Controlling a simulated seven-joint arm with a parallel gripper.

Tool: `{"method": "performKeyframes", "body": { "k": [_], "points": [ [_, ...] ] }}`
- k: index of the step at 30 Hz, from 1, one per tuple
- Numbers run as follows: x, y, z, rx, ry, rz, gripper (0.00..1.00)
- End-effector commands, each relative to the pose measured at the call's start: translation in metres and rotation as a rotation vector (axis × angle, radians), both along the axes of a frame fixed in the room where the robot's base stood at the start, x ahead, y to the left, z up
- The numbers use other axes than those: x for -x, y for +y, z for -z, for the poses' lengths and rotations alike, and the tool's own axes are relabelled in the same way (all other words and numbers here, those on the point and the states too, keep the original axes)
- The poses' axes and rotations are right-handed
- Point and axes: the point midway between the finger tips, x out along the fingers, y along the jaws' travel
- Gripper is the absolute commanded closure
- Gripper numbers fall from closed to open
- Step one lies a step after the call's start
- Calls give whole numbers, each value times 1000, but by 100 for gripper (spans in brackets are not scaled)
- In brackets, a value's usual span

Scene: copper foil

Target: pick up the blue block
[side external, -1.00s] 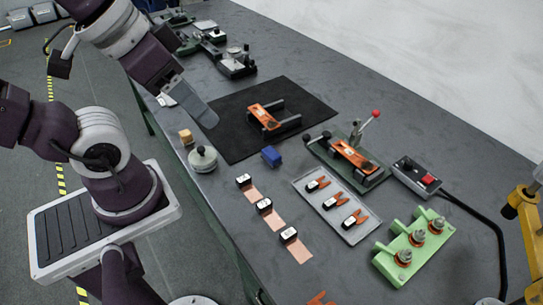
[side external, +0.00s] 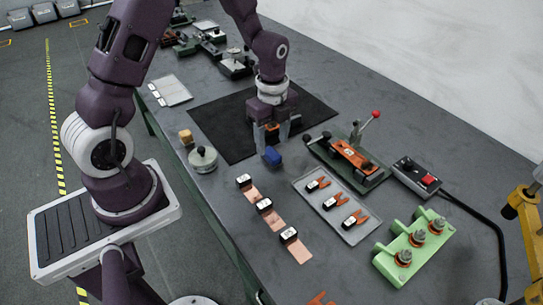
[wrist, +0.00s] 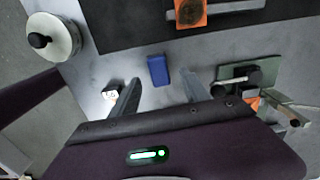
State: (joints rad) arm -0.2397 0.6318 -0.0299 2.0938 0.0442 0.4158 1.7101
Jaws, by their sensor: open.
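The blue block (side external: 272,157) lies on the grey table just in front of the black mat's near edge. In the wrist view the blue block (wrist: 158,71) lies ahead of the fingertips, between their lines and a little nearer the left finger. My gripper (side external: 276,136) points down over the mat's near edge, close behind the block in the side view. In the wrist view my gripper (wrist: 161,84) is open with nothing between its fingers. The block's height gap to the fingers is hard to judge.
The black mat (side external: 220,121) bears an orange part (wrist: 190,12), mostly hidden by my gripper in the side view. A round white-topped weight (side external: 202,158) stands left. A green toggle fixture (side external: 350,162) stands right. Black-topped pieces on copper strips (side external: 264,206) and a grey tray (side external: 345,231) lie in front.

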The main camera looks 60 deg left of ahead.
Motion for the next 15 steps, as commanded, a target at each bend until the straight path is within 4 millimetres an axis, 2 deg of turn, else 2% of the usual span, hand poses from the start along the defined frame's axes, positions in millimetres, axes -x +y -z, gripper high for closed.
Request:
{"method": "performKeyframes", "body": {
  "k": [3,6,13,15],
  "points": [
    [2,2,24,0,5,-2,45],
    [2,2,36,0,3,-2,45],
    [1,2,39,-1,-1,-2,45],
    [1,2,38,-1,-1,-2,59]
  ]
}}
